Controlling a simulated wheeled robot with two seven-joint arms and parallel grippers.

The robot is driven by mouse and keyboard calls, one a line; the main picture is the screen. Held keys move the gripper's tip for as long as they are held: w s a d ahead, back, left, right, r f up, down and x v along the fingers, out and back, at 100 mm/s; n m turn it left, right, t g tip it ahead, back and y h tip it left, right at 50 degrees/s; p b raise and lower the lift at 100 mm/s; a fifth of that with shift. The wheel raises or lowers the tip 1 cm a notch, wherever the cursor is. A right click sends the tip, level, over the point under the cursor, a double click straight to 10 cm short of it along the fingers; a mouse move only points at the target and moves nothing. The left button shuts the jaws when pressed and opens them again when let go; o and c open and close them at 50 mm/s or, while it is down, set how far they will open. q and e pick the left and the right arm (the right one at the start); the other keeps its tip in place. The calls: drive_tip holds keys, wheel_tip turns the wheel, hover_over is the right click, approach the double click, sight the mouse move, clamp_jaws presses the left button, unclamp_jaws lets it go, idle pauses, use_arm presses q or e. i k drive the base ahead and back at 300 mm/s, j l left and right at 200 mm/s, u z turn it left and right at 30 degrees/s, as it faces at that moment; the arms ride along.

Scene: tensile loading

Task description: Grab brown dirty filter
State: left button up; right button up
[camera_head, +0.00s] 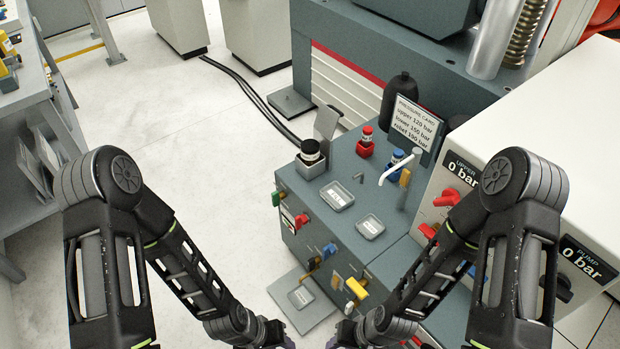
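I cannot make out a brown dirty filter for certain. A small tan-brown piece (404,178) stands on top of the grey hydraulic unit (345,240), beside a white curved lever (396,168). My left arm comes down to the bottom edge, where only the start of my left gripper (284,341) shows. My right arm ends just to its right, with the start of my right gripper (346,338) at the bottom edge. Both sets of fingertips are cut off, so what they hold is hidden.
A pressure card (414,121) stands behind. A white control box (540,130) blocks the right.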

sight(310, 147)
drive_tip(key=z, duration=2.9)
drive_tip(key=k+z, duration=0.15)
drive_tip(key=k+j, duration=0.4)
drive_tip(key=j, duration=0.15)
drive_tip(key=k+j, duration=0.4)
drive_tip(key=j, duration=0.2)
drive_tip(key=k+j, duration=0.85)
drive_tip(key=j, duration=0.25)
drive_tip(key=k+j, duration=0.4)
drive_tip(key=j, duration=0.2)
drive_tip(key=i, duration=0.5)
